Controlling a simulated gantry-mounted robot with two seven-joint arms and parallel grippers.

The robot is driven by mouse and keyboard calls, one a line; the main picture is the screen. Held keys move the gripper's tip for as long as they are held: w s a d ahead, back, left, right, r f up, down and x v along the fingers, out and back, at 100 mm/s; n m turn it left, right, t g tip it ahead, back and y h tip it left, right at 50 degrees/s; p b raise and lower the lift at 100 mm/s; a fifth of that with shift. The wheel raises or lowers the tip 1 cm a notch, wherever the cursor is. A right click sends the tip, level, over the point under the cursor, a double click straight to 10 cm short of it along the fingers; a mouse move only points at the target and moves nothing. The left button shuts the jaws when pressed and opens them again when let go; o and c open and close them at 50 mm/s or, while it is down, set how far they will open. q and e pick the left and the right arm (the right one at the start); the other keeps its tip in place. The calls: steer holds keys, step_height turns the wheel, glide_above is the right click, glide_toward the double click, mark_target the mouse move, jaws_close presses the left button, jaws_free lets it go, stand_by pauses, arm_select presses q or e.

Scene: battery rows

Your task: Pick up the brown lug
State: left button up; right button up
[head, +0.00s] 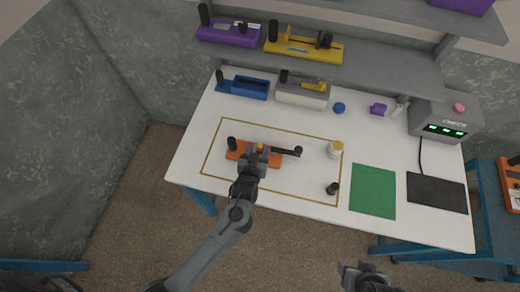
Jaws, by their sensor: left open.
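A small golden-brown piece (260,147), which looks like the brown lug, shows at the orange fixture (236,154) on the white table. My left gripper (256,159) is open over the middle of this fixture, just on the near side of the piece. The gripper hides part of the fixture, and I cannot tell whether its fingers touch the piece. My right gripper (362,276) is at the bottom edge, off the front of the table; its jaws are not clear.
A black lever with a round knob (297,151) sticks out right of my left gripper. A green mat (373,190) and black mat (437,192) lie right. Blue (243,87) and grey (302,95) fixtures stand behind.

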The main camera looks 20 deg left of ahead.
mark_target(260, 146)
arm_select(q)
steer(key=shift+f+b+x, duration=0.15)
steer(key=shift+x, duration=1.3)
steer(key=shift+f+b+x, duration=0.15)
steer(key=shift+f+x, duration=0.05)
steer(key=shift+x, duration=1.3)
steer(key=shift+s, duration=0.15)
jaws_close()
steer(key=shift+d+r, duration=0.1)
steer(key=shift+r, duration=0.1)
